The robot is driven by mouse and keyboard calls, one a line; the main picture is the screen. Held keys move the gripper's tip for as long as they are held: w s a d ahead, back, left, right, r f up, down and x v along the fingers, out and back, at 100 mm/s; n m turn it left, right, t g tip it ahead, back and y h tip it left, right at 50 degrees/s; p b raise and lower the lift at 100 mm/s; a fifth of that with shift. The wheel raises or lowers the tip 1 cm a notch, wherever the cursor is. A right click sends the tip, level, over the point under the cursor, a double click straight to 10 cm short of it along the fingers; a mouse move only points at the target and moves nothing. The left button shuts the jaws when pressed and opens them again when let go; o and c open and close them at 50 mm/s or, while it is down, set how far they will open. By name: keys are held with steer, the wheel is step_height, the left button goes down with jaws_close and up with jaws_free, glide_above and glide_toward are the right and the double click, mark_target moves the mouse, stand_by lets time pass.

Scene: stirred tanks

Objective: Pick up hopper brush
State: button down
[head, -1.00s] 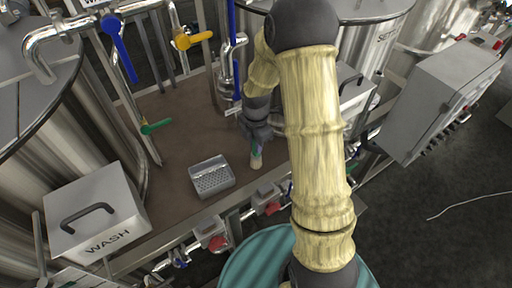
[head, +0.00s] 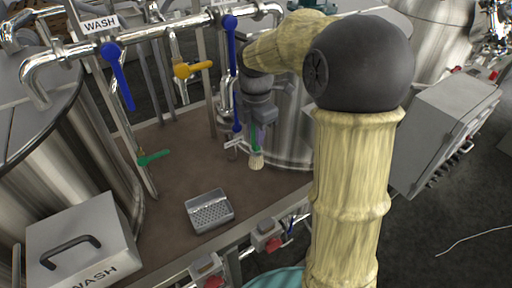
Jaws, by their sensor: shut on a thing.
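The hopper brush (head: 257,158) has a green handle and pale bristles. It hangs bristles down below my gripper (head: 257,128), left of my arm. My gripper is dark grey and shut on the brush's handle. The brush appears raised above the brown deck, with its bristles clear of it. The upper end of the handle is hidden by the gripper.
A grey perforated tray (head: 209,211) stands on the brown deck (head: 175,165). A grey WASH box (head: 82,240) is at lower left. Pipes with blue, yellow and green valve handles (head: 118,78) run close to my gripper. Steel tanks stand around.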

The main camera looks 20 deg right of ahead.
steer(key=shift+r, duration=0.25)
stand_by(0.4)
steer(key=shift+r+p, duration=0.3)
steer(key=shift+r, duration=0.1)
steer(key=s+r+m+p, duration=0.3)
steer(key=r+m+p, duration=0.4)
steer(key=r, duration=0.6)
steer(key=s+r+m+p, duration=0.3)
steer(key=r+m+p, duration=0.4)
steer(key=r, duration=0.5)
steer(key=shift+s+a+r+m, duration=0.3)
steer(key=shift+r+m, duration=0.05)
steer(key=shift+m, duration=0.65)
